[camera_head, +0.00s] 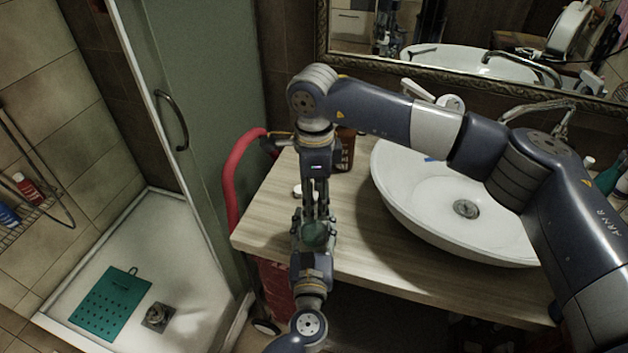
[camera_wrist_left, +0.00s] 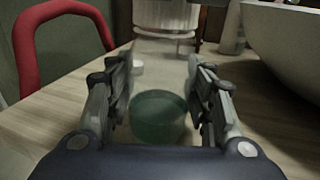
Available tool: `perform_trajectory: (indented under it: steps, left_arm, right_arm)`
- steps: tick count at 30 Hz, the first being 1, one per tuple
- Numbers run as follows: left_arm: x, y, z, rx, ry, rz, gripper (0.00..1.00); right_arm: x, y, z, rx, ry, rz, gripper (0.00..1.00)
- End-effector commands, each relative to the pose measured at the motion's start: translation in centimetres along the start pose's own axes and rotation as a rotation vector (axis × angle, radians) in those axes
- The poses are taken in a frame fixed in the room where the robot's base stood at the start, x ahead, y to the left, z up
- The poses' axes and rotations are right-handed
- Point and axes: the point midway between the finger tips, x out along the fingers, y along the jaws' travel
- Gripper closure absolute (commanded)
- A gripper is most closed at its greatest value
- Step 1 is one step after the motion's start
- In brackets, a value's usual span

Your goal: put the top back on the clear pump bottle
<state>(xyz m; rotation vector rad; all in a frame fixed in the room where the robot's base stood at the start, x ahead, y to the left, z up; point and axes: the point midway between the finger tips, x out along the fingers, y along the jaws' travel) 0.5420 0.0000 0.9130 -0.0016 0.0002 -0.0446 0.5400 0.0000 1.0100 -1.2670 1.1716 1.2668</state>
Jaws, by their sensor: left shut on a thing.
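The clear pump bottle (camera_head: 314,235) has green contents low in it and stands between the fingers of my left gripper (camera_head: 312,246). In the left wrist view the bottle (camera_wrist_left: 159,118) sits between both fingers of the left gripper (camera_wrist_left: 158,95), which is shut on it. My right gripper (camera_head: 315,208) reaches down from above, its fingers close together just over the bottle. I cannot tell whether it holds anything. The pump top is not clearly seen. A small round white thing (camera_head: 298,190) lies on the counter; it also shows in the left wrist view (camera_wrist_left: 137,66).
The wooden counter (camera_head: 265,222) has free room left of the bottle. A brown bottle (camera_head: 345,150) stands behind, near the white basin (camera_head: 430,235) on the right. A red curved frame (camera_head: 233,170) stands at the counter's left edge. A mirror (camera_head: 440,45) hangs behind.

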Motion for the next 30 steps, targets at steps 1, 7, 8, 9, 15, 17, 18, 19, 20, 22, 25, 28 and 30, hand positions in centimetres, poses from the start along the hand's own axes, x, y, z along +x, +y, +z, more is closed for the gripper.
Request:
perform_trajectory:
  steps: [1,7,8,9,15,17,18,19,20,22,25,28,30]
  left_arm:
    - [0.0,0.0,-0.02,0.0,0.0,0.0,1.0]
    - [0.0,0.0,-0.02,0.0,0.001,0.0,1.0]
    - [0.0,0.0,-0.02,0.0,0.001,0.0,1.0]
    - [0.0,0.0,-0.02,0.0,0.001,0.0,1.0]
    - [0.0,0.0,-0.03,0.0,0.001,0.0,1.0]
    - [0.0,0.0,-0.03,0.0,0.001,0.0,1.0]
    - [0.0,0.0,-0.03,0.0,0.001,0.0,1.0]
    - [0.0,0.0,-0.03,0.0,0.001,0.0,1.0]
    - [0.0,0.0,-0.03,0.0,0.001,0.0,1.0]
    - [-0.01,0.0,-0.03,0.0,0.001,0.0,1.0]
    - [-0.01,0.0,-0.03,0.0,0.001,0.0,1.0]
    - [-0.01,0.0,-0.03,0.0,0.001,0.0,1.0]
    - [-0.01,0.0,-0.03,0.0,0.001,0.0,1.0]
  right_arm:
    - [0.51,0.03,-0.02,0.0,0.001,0.002,0.43]
    - [1.32,0.01,-0.03,0.0,0.001,0.0,0.43]
    - [1.33,0.01,-0.03,0.0,0.001,0.0,0.43]
    - [1.33,0.0,-0.03,0.0,0.001,0.0,0.43]
    - [1.3,0.0,-0.03,0.001,0.001,0.0,0.55]
    - [1.29,0.0,-0.03,0.001,0.001,0.0,0.68]
    - [1.29,0.0,-0.02,0.001,0.001,0.0,0.77]
    - [1.28,0.01,-0.02,0.001,0.001,0.0,0.84]
    - [1.28,0.01,-0.02,0.001,0.001,0.0,0.9]
    - [1.28,0.01,-0.02,0.001,0.0,0.0,0.91]
    - [1.28,0.01,-0.02,0.003,0.001,0.0,0.91]
    - [1.28,0.01,-0.01,0.05,0.0,0.0,0.91]
    - [1.29,0.01,-0.01,0.13,0.0,0.0,0.91]
